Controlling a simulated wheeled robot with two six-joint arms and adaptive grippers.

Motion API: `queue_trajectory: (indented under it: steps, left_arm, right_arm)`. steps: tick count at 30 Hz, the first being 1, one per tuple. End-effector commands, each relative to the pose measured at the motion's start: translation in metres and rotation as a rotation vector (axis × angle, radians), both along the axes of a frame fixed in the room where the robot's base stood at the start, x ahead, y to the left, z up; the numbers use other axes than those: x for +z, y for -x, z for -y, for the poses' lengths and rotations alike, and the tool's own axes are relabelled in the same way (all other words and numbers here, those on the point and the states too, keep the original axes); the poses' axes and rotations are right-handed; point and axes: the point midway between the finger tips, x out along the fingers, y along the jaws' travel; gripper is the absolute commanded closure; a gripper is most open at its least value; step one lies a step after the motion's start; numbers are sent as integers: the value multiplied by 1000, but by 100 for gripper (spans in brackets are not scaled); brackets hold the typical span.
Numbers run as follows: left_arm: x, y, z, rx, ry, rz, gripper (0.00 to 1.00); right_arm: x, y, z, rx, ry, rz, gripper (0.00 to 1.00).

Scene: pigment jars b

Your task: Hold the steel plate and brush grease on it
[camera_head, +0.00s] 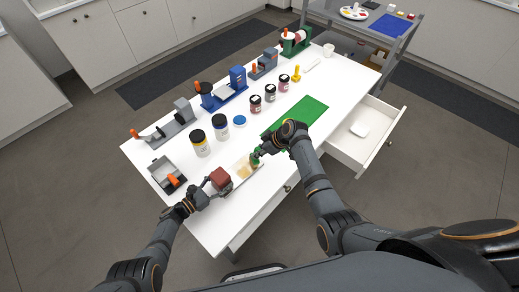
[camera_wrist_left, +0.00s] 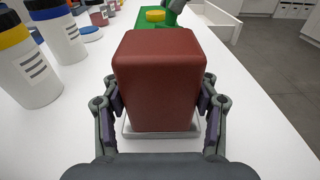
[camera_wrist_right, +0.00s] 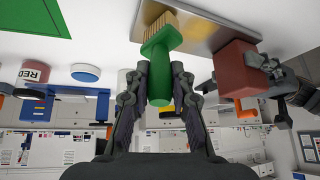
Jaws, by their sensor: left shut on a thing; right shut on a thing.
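The steel plate (camera_wrist_right: 215,18) lies on the white table, with a yellowish patch on it in the head view (camera_head: 242,171). A dark red block (camera_wrist_left: 160,75) sits on the plate's near-left end. My left gripper (camera_head: 203,190) is shut on this block, one finger on each side. My right gripper (camera_wrist_right: 160,85) is shut on a green brush (camera_wrist_right: 160,60) by its handle. The brush's tan bristles (camera_wrist_right: 160,22) are over the plate, at or very near its surface. The block hides most of the plate in the left wrist view.
A green mat (camera_head: 305,112) lies beyond the plate. An open drawer (camera_head: 345,150) juts out at right.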

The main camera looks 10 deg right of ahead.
Motion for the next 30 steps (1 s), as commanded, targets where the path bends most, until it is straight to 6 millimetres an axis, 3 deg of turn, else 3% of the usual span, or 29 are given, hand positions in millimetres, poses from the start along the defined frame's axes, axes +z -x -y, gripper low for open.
queue_trajectory:
  steps: [18,30]
  left_arm:
    - [-4,1,-1,2,-7,-6,88]
    - [-4,1,-1,2,-7,-6,88]
  right_arm:
    - [-3,27,-31,0,-1,-2,100]
    - [-4,35,-40,1,-2,-4,100]
